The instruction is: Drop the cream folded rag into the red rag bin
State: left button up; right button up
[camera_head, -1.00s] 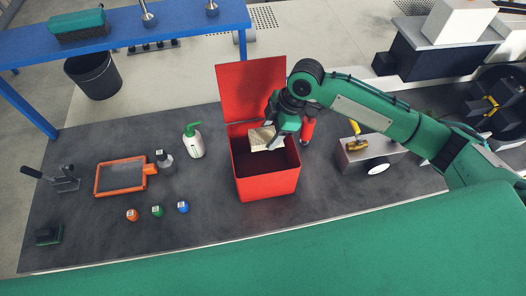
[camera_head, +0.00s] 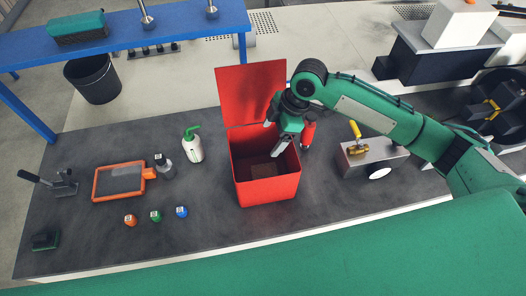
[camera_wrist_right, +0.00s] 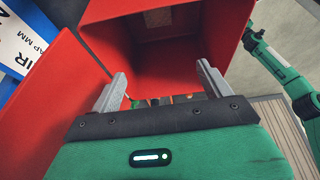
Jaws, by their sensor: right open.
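The red rag bin (camera_head: 268,190) stands on the dark bench with its lid (camera_head: 250,92) raised at the back. The cream folded rag (camera_head: 264,170) lies inside on the bin floor, dim brown in shadow. In the right wrist view, part of the rag (camera_wrist_right: 158,17) shows deep in the red bin (camera_wrist_right: 185,50). My right gripper (camera_head: 276,138) is over the bin's mouth, its fingers apart and empty. Its two spread fingers also show in the right wrist view (camera_wrist_right: 160,76).
A red cylinder (camera_head: 308,134) stands close at the bin's right. A metal block with a brass valve (camera_head: 358,151) is further right. A white bottle with green top (camera_head: 193,149), an orange-framed tray (camera_head: 120,180) and several small coloured items are left. The bench just left of the bin is clear.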

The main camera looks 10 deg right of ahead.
jog(key=b+v, duration=0.2)
jog(key=v, duration=1)
jog(key=shift+d, duration=0.15)
jog(key=shift+r, duration=0.1)
